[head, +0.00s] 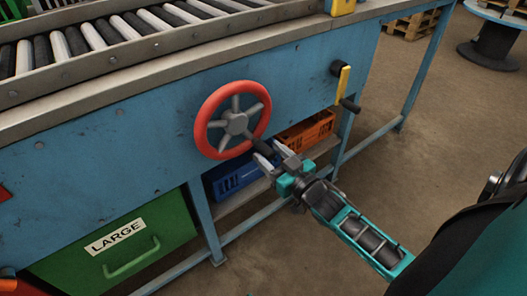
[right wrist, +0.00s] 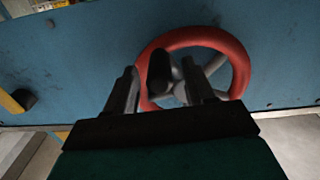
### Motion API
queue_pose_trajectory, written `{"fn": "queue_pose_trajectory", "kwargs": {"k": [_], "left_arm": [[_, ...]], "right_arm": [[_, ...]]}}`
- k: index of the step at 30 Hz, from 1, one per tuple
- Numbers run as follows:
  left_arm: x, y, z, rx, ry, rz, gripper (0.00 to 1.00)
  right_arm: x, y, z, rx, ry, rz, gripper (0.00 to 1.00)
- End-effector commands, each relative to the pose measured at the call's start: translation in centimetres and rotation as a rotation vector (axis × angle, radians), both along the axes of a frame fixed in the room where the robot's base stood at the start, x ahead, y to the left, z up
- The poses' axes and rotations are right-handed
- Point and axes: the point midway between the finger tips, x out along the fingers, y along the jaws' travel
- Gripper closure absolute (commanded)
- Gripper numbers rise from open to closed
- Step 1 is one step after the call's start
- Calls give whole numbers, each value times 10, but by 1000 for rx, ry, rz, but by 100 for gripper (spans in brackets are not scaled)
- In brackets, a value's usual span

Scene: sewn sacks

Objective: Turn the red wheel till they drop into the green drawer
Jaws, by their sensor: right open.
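The red wheel (head: 233,119) with grey spokes is mounted on the front of the blue bench. A dark handle (head: 261,146) sticks out from its lower right rim. My right gripper (head: 273,157) is open at this handle. In the right wrist view the handle (right wrist: 159,72) shows between the two fingers (right wrist: 160,90), with the red wheel (right wrist: 238,65) behind. I cannot tell whether the fingers touch it. The green drawer (head: 155,225), labelled LARGE, is below the bench at lower left; its inside is not visible. My left gripper is not in view.
A roller conveyor (head: 100,35) runs along the bench top. A yellow lever (head: 343,83) is right of the wheel. Blue (head: 235,178) and orange (head: 308,131) crates sit on the lower shelf. The floor at right is open, with a cable spool (head: 492,42) and pallets (head: 411,25) behind.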

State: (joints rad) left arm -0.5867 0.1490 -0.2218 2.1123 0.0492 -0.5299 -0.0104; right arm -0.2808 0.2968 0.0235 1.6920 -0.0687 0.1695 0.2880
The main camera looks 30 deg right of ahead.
Motion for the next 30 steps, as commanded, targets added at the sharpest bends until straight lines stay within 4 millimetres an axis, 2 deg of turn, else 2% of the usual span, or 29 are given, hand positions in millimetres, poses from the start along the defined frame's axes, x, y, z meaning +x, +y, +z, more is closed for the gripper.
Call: {"fn": "queue_pose_trajectory", "kwargs": {"k": [1, 6, 18, 30], "left_arm": [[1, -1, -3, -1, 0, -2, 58], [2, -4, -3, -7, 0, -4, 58], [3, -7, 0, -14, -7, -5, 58], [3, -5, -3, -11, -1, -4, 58]], "right_arm": [[9, 1, -1, -1, -3, 1, 46], [26, 2, 0, -1, -1, 1, 46], [32, 3, 0, -1, 1, 1, 47], [31, 3, 0, -1, 1, 1, 85]]}}
